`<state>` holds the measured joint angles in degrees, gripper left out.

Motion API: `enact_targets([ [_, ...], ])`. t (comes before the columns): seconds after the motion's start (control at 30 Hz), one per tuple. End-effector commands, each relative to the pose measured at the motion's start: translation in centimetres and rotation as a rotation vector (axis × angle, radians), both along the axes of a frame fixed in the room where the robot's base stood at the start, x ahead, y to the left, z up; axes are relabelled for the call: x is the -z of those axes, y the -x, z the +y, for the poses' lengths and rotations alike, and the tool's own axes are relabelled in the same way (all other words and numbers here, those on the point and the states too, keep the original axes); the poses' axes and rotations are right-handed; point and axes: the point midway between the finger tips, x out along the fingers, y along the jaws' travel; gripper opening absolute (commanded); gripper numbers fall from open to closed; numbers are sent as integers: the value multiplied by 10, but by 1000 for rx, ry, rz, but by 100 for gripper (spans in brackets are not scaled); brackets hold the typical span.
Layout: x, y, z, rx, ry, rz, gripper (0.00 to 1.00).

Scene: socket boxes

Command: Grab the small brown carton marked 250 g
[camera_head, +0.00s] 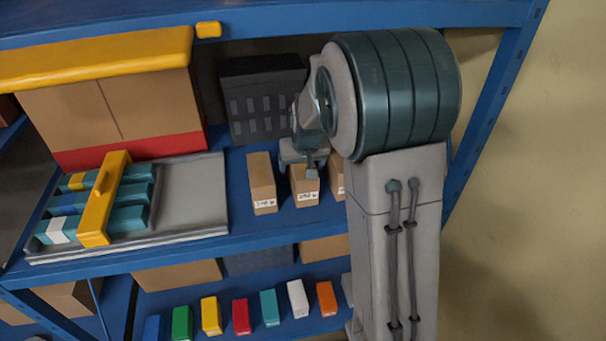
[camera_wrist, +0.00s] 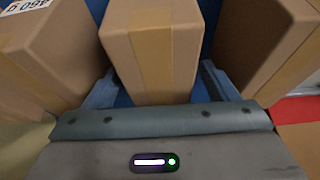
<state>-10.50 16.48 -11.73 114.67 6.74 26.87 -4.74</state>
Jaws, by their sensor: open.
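Three small brown cartons stand in a row on the blue shelf in the head view: a left one (camera_head: 262,184), a middle one (camera_head: 304,186) and a right one (camera_head: 337,180) partly hidden by my arm. White labels show low on their fronts, too small to read surely. My gripper (camera_head: 306,163) is at the middle carton, covering part of it. In the wrist view, my open fingers (camera_wrist: 158,88) are on either side of a brown carton (camera_wrist: 152,45) with a tape strip; contact cannot be told. A carton at left there (camera_wrist: 45,50) bears a label seeming to read 460 g.
Another carton (camera_wrist: 268,45) is close on the right in the wrist view. A dark crate (camera_head: 262,105) stands behind the row. A grey tray (camera_head: 195,195) with a yellow handled holder is left. Coloured small boxes (camera_head: 240,316) line the lower shelf.

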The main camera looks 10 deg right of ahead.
Motion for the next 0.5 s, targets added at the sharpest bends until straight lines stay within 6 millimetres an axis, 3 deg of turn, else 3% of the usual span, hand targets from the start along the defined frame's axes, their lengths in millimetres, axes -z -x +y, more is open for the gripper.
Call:
enact_targets([
  [0.5,9,-4,0,-1,0,-1,80],
])
